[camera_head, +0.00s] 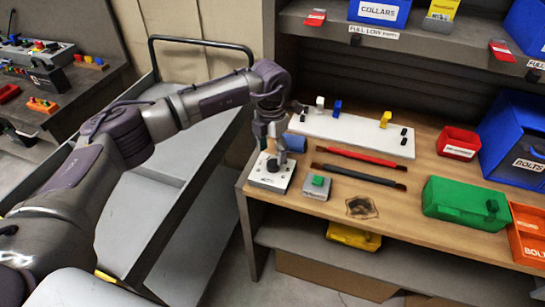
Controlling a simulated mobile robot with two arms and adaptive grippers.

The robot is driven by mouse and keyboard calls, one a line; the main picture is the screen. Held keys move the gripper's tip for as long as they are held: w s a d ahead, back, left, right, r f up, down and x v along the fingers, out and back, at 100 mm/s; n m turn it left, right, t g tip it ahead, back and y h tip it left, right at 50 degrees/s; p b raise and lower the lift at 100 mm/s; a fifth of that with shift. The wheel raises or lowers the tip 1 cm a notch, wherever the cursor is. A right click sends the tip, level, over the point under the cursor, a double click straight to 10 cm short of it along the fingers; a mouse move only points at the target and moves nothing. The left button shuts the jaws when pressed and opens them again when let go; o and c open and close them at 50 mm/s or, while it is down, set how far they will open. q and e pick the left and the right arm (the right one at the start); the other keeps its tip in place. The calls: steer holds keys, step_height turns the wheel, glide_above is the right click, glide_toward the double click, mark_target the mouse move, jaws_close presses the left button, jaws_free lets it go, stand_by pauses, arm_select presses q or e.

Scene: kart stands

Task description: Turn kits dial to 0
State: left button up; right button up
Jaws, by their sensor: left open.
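A light grey plate (268,182) with dark lettering too small to read lies at the left end of the wooden bench top. A round grey knob, which looks like the dial, sits on it and is mostly hidden by my gripper; its pointer setting cannot be read. My left gripper (278,155) points down right over the knob, fingers open. I cannot tell whether the fingers touch the knob. My right gripper is not in view.
A small grey box with a green button (317,185) stands right beside the plate. A blue cylinder (295,142), a white board (352,132) with coloured pegs, red (355,156) and black (357,175) bars lie behind. A grey cart (165,215) stands left of the bench.

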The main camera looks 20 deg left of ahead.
mark_target(273, 163)
arm_select(q)
steer(key=shift+f+p, duration=0.35)
steer(key=shift+f, duration=1.8)
steer(key=shift+d, duration=0.1)
steer(key=shift+c, duration=0.2)
steer(key=c, duration=1.1)
